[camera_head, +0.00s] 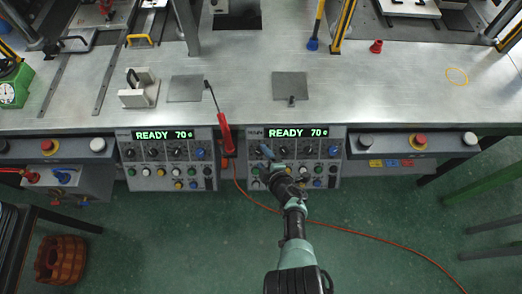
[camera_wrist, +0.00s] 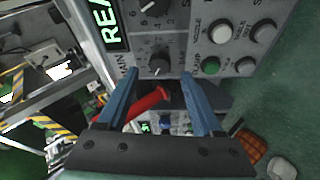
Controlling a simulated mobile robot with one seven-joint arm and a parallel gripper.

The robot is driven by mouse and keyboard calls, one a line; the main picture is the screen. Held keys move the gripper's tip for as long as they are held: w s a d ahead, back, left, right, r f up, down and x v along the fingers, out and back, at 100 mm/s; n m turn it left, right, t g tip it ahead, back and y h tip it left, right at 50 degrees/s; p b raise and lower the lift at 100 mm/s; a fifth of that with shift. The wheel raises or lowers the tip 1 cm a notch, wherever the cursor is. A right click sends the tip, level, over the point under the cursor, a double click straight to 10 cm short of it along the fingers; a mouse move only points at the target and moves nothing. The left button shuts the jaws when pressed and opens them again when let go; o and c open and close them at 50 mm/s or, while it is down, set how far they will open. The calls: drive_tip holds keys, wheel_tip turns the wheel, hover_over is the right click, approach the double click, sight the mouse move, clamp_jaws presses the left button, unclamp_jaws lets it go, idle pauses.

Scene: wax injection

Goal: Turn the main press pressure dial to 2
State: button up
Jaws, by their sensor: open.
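The main press pressure dial (camera_wrist: 158,64) is a dark round knob beside the label "MAIN" in the wrist view. It shows beyond the gap between my fingertips, and I cannot tell its exact setting. It belongs to the right control panel (camera_head: 320,146), whose display reads "READY 70". In the head view my gripper (camera_head: 266,153) is in front of this panel's left end and hides the dial there. In the wrist view my gripper (camera_wrist: 162,88) has its two blue fingers spread apart with nothing held between them.
A red-handled tool (camera_head: 226,134) hangs just left of the right panel; its red handle (camera_wrist: 148,104) crosses between my fingers in the wrist view. A left panel (camera_head: 165,152) is similar. A second knob (camera_wrist: 152,6) and several buttons lie near the dial. An orange hose crosses the floor.

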drive_tip(key=p+v, duration=0.7)
drive_tip(key=v, duration=0.2)
drive_tip(key=shift+s+r+p, duration=0.3)
drive_tip(key=shift+p, duration=0.1)
drive_tip(key=shift+w+d, duration=0.1)
